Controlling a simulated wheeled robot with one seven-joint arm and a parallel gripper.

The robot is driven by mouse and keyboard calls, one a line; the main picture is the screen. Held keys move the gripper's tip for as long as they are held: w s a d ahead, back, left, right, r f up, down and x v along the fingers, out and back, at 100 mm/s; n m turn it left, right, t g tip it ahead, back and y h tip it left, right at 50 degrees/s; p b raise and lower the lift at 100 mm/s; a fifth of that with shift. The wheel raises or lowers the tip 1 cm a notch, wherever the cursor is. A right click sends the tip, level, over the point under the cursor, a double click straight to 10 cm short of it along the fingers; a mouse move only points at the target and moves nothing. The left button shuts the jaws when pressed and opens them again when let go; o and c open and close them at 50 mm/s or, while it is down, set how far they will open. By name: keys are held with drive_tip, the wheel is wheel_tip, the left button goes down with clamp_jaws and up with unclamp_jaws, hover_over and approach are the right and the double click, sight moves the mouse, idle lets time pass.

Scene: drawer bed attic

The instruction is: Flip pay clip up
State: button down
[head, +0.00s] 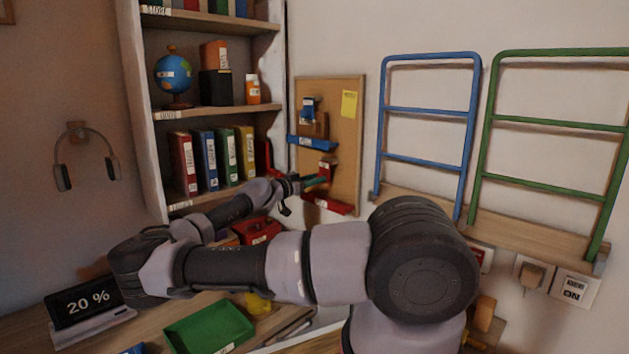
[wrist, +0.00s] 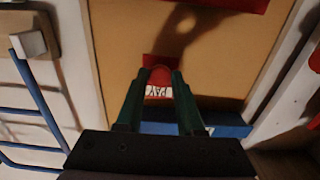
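The pay clip (wrist: 158,82) is red with a white PAY label, seen upside down in the wrist view. It is mounted on the cork board (wrist: 105,45), and in the head view it shows as a small red piece (head: 327,166) on the board (head: 346,135). My gripper (wrist: 160,76) has its green fingers apart, one on each side of the clip. The clip fills most of the gap, and I cannot tell whether the fingers touch it. In the head view my gripper (head: 318,182) is just in front of the board, beside the clip.
A blue bar (head: 312,143) crosses the board above the clip and a red bar (head: 327,205) is below it. A shelf with binders (head: 205,160) stands at left. Blue (head: 430,110) and green (head: 560,123) rails are on the wall at right.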

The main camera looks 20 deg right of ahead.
drive_tip(key=shift+a+r, duration=0.1)
drive_tip(key=y, duration=0.1)
drive_tip(key=a+r+g+y, duration=0.1)
drive_tip(key=y, duration=0.1)
drive_tip(key=r+y, duration=0.1)
drive_tip(key=shift+s+a+r+g, duration=0.15)
drive_tip(key=shift+s+g, duration=0.1)
drive_tip(key=shift+g, duration=0.05)
drive_tip(key=r+y, duration=0.1)
drive_tip(key=r+g+y, duration=0.1)
drive_tip(key=y, duration=0.1)
drive_tip(key=shift+a, duration=0.2)
drive_tip(key=g+y, duration=0.3)
drive_tip(key=y, duration=0.5)
approach(318, 174)
drive_tip(key=shift+s+a+f, duration=0.15)
drive_tip(key=shift+f, duration=0.35)
drive_tip(key=shift+s+a+f, duration=0.15)
drive_tip(key=shift+a+f, duration=0.05)
drive_tip(key=shift+f, duration=0.25)
drive_tip(key=c, duration=0.5)
unclamp_jaws()
drive_tip(key=shift+c, duration=0.2)
drive_tip(key=shift+r, duration=0.15)
